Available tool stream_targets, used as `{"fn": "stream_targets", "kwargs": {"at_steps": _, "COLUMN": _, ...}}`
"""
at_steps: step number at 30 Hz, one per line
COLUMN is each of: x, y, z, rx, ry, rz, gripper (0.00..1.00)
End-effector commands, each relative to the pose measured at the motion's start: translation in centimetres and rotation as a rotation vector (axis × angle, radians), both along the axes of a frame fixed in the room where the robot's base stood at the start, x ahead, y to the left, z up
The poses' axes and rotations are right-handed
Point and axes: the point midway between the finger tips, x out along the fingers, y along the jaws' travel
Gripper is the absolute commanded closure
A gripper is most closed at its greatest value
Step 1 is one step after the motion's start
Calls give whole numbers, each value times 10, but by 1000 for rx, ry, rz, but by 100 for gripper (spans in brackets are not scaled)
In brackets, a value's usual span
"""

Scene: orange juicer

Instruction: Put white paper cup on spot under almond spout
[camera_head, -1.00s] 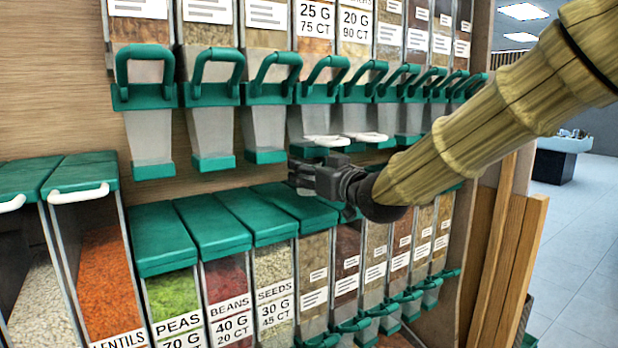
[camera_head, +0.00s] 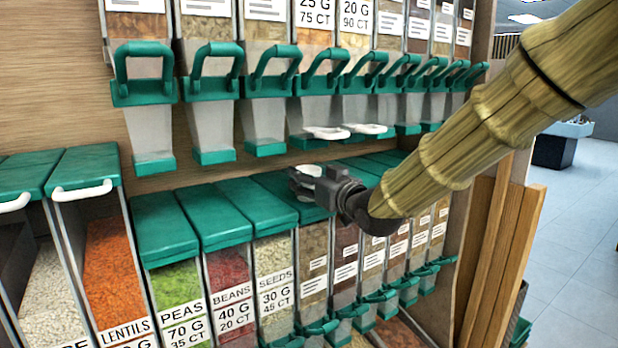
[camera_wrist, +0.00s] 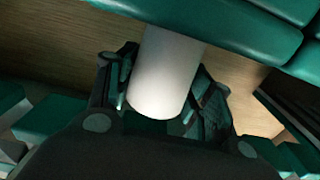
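The white paper cup (camera_wrist: 165,75) is between my gripper's two fingers in the wrist view, with a finger against each side. In the head view, a small white part of the cup (camera_head: 311,170) shows at my gripper (camera_head: 305,182), which hides the rest. The gripper is shut on the cup, above the green lids of the lower bins and below the spouts. Two white flat pieces, one at left (camera_head: 326,132) and one at right (camera_head: 368,129), sit under green-handled spouts above. I cannot read which spout is almond.
Upper dispensers with green handles (camera_head: 270,75) hang in a row above. Lower bins with green lids (camera_head: 205,215) fill the space below, labelled peas, beans and seeds. A lentils bin (camera_head: 110,270) stands at left. Wooden boards (camera_head: 495,240) stand at right.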

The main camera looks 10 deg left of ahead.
Motion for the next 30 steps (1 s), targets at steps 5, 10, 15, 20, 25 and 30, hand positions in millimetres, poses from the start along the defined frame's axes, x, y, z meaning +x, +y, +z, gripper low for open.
{"fn": "stream_targets", "kwargs": {"at_steps": 5, "x": 0, "y": 0, "z": 0, "rx": 0, "ry": 0, "rz": 0, "gripper": 28}}
{"fn": "stream_targets", "kwargs": {"at_steps": 10, "x": 0, "y": 0, "z": 0, "rx": 0, "ry": 0, "rz": 0, "gripper": 28}}
{"fn": "stream_targets", "kwargs": {"at_steps": 15, "x": 0, "y": 0, "z": 3, "rx": 0, "ry": 0, "rz": 0, "gripper": 28}}
{"fn": "stream_targets", "kwargs": {"at_steps": 20, "x": -10, "y": -10, "z": 1, "rx": 1, "ry": -1, "rz": -1, "gripper": 28}}
{"fn": "stream_targets", "kwargs": {"at_steps": 25, "x": -30, "y": -32, "z": 0, "rx": 1, "ry": -1, "rz": -1, "gripper": 28}}
{"fn": "stream_targets", "kwargs": {"at_steps": 30, "x": -52, "y": -53, "z": 0, "rx": 2, "ry": -1, "rz": -1, "gripper": 28}}
